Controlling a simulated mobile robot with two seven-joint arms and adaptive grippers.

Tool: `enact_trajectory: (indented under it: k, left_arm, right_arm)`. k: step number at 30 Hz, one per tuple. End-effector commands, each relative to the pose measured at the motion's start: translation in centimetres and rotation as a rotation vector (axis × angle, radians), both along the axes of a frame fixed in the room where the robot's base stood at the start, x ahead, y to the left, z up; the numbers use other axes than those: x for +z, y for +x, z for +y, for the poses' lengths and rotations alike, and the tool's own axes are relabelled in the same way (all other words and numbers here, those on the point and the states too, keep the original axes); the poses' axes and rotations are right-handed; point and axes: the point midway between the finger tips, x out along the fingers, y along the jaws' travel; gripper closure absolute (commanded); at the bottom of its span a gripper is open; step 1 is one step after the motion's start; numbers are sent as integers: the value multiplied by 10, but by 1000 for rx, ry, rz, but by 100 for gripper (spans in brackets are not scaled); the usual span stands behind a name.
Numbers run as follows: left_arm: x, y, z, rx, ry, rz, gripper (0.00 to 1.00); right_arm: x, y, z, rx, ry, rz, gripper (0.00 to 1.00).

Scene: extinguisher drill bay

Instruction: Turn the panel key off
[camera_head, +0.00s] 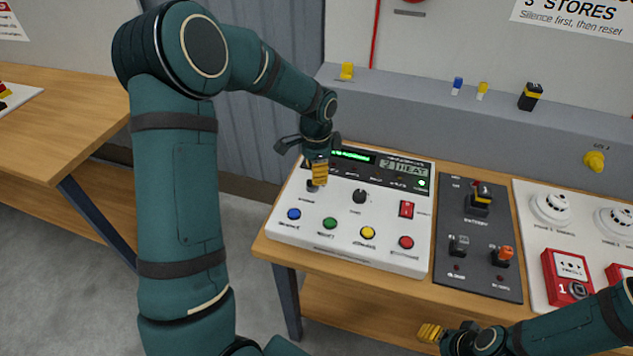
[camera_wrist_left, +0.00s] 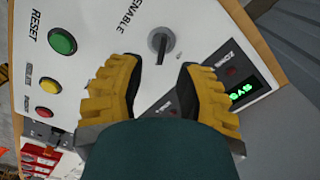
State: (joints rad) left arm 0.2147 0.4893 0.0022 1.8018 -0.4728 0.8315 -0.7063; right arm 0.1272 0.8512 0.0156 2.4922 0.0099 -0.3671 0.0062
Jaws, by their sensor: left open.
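The white alarm panel (camera_head: 335,233) lies on a wooden bench in the head view. Its grey key switch (camera_head: 313,187) is at the panel's left side, just below my left gripper (camera_head: 318,168). In the left wrist view the key switch (camera_wrist_left: 160,43) stands beside the word ENABLE, ahead of the gap between the yellow fingertips of my left gripper (camera_wrist_left: 162,92). Those fingers are spread and empty, apart from the key. My right gripper (camera_head: 432,333) is low in the head view, in front of the bench; its jaw gap cannot be made out.
Blue (camera_head: 294,214), green, yellow and red (camera_head: 406,242) buttons line the panel's front. A dark switch plate (camera_head: 480,265), detectors and red call points (camera_head: 567,277) stand to the right.

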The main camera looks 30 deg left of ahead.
Motion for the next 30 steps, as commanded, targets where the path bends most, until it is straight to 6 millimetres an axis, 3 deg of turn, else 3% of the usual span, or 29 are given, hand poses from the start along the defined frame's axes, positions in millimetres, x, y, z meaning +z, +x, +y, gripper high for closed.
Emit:
enact_trajectory:
  k: [3,7,19,20,22,23,30]
  left_arm:
    - [-19,-1,0,0,-1,4,66]
    - [-31,-1,0,1,-1,2,66]
    - [-37,0,0,1,0,0,66]
    - [-36,0,0,1,0,0,69]
    - [-36,0,0,1,0,0,94]
    - [-36,0,0,1,0,0,100]
    - [-36,0,0,1,-1,1,100]
  right_arm:
    - [-3,-1,0,2,0,2,49]
    - [-4,-1,0,2,0,3,49]
    - [-5,-2,0,3,1,4,49]
    - [-5,-2,0,3,0,4,49]
    - [-5,-2,0,2,0,3,49]
    - [-5,-2,0,2,0,3,49]
    - [-5,-2,0,2,0,3,49]
